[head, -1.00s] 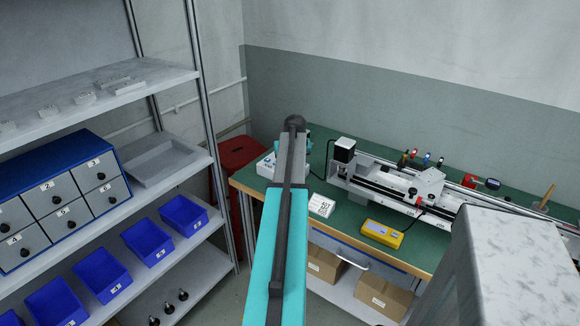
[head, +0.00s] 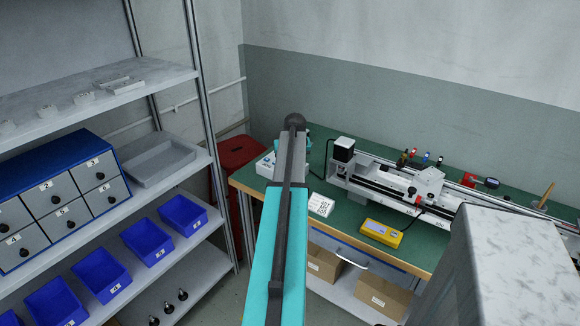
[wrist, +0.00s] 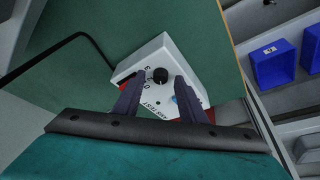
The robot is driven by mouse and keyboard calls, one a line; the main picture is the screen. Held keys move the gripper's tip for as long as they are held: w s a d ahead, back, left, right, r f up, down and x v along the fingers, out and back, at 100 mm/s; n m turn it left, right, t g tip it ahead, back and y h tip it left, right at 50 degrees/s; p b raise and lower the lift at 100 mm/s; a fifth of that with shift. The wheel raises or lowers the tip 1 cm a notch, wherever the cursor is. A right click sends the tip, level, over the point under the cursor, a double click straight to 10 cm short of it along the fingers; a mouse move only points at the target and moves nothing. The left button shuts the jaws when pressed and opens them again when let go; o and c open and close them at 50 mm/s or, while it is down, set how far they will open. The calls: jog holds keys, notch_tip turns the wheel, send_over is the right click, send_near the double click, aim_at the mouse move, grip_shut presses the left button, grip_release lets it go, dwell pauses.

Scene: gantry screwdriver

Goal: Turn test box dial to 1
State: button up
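The test box is a white box on the near left corner of the green bench. In the head view the box (head: 264,167) is partly hidden behind my arm. In the wrist view the box (wrist: 152,52) shows its top face with printed digits and a round black dial (wrist: 160,75). My gripper (wrist: 159,82) is open, with its two dark fingers over the box and the dial between or just beyond their tips. A visible gap separates each finger from the dial. The dial's pointer setting is too small to read.
A black cable (wrist: 78,38) runs from the box area over the bench. A white printed card (head: 321,205) and a yellow meter (head: 382,233) lie on the bench (head: 345,216). A gantry machine (head: 400,187) stands behind. Shelves with blue bins (head: 147,241) stand at the left.

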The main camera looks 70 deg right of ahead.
jog(key=b+v, duration=0.1)
jog(key=v, duration=1.2)
jog(key=shift+r, duration=0.2)
jog(key=shift+s+a, duration=0.1)
jog(key=shift+a, duration=0.05)
